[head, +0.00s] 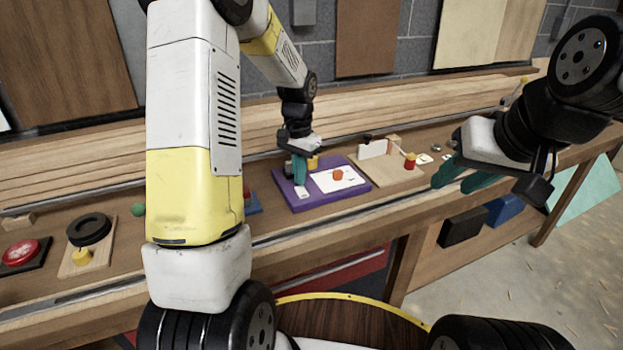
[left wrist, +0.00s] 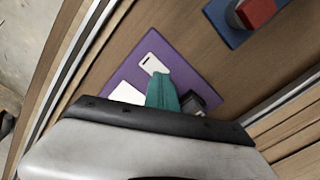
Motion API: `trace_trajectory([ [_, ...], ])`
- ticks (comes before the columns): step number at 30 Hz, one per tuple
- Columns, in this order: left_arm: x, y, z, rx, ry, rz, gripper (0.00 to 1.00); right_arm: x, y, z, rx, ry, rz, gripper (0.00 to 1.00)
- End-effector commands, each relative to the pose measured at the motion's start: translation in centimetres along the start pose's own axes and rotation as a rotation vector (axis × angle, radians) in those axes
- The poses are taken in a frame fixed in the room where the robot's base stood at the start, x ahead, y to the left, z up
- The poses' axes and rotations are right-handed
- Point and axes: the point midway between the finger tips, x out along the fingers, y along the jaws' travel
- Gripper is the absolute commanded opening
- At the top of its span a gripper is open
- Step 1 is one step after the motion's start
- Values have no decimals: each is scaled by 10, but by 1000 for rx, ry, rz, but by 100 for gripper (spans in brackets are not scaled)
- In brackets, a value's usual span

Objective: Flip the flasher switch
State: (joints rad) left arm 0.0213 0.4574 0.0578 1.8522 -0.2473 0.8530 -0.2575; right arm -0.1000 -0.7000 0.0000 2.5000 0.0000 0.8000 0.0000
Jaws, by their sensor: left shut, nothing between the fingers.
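A purple board (head: 290,204) lies on the workbench and carries a white panel with an orange knob (head: 337,174) and a small white card (head: 302,193). No readable label tells me for sure which part is the flasher switch. My left gripper (head: 299,180) is shut and empty, its teal fingers low over the board's left part. In the left wrist view the fingertips (left wrist: 160,76) are at the white card (left wrist: 152,65), and a dark block (left wrist: 193,101) shows beside them. I cannot tell whether they touch. My right gripper (head: 458,185) is open and empty at the bench's front edge.
A red button (head: 20,252) and black ring (head: 89,229) are far left. My left arm hides some bench.

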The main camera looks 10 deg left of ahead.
Motion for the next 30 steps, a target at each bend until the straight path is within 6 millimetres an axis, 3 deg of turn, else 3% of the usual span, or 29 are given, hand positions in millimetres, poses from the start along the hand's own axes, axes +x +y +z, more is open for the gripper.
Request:
trace_trajectory([
  [30, 14, 0, 0, 0, 0, 0, 0, 0, 0, 0, 0, 0, 0, 36],
])
